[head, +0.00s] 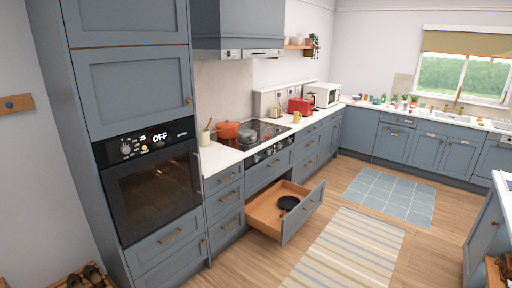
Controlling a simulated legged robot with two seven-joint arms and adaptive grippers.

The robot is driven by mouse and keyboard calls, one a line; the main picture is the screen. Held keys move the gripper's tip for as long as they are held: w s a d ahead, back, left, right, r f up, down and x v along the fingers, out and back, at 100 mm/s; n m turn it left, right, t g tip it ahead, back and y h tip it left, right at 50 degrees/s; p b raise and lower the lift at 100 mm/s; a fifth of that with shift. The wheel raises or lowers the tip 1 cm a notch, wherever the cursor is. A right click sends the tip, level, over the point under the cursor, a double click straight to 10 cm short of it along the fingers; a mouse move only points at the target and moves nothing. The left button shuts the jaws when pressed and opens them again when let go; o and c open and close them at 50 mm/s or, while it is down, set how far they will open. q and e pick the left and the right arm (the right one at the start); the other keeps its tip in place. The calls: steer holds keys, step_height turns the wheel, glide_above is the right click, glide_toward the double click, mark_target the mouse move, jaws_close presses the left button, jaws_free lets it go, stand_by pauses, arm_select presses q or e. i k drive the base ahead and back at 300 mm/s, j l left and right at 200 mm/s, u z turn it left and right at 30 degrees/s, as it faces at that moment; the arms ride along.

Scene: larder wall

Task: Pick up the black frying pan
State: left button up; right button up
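The black frying pan (288,202) lies in an open wooden drawer (266,213) low in the grey-blue cabinets, beneath the hob. The pan is small in the head view, and I cannot make out its handle clearly. The drawer is pulled out into the room, and the rest of its floor looks bare. Neither of my grippers is in view.
The open drawer's front (303,214) juts over the wood floor. A striped rug (345,252) lies beside it, with a blue tiled mat (391,195) beyond. An island counter (487,225) edges the right side.

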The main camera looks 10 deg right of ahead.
mark_target(287, 203)
steer(key=i+l+z, duration=0.1)
steer(key=i+z, duration=0.4)
steer(key=i, duration=1.7)
